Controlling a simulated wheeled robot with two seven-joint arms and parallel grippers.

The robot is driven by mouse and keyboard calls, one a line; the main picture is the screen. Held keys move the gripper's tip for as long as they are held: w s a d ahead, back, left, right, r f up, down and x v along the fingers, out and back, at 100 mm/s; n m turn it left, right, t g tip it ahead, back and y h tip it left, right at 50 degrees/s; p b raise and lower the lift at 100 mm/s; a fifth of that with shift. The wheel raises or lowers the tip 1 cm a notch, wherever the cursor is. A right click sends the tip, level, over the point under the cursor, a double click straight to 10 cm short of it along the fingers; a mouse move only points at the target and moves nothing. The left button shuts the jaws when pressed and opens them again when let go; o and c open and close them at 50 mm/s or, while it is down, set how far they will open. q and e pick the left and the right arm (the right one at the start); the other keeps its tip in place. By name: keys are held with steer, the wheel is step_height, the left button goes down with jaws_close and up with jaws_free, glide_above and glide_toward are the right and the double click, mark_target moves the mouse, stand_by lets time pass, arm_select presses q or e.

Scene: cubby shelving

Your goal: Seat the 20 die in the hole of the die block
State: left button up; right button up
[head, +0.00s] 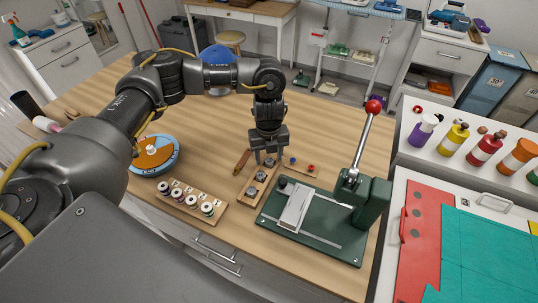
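My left gripper (268,157) points down above a narrow wooden block (251,199) in the middle of the table. Its two fingers stand apart, and I see nothing clearly held between them. The block carries several dark round pieces, which may be dies; one (252,190) sits near its front end. The far end is close under the fingertips, and I cannot tell if they touch it. No number 20 is readable, so I cannot tell which piece is the 20 die, nor surely which block is the die block. My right gripper is not in view.
A green press (369,205) with a red-knobbed lever stands just right of the block. A wooden rack (219,217) of several labelled spools is at front left, and a blue-orange disc (171,166) lies behind it. The table behind the gripper is mostly clear.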

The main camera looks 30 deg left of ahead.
arm_select(q)
step_height(320, 180, up, 11)
steer(key=shift+b, duration=0.4)
steer(key=shift+f, duration=0.1)
stand_by(0.8)
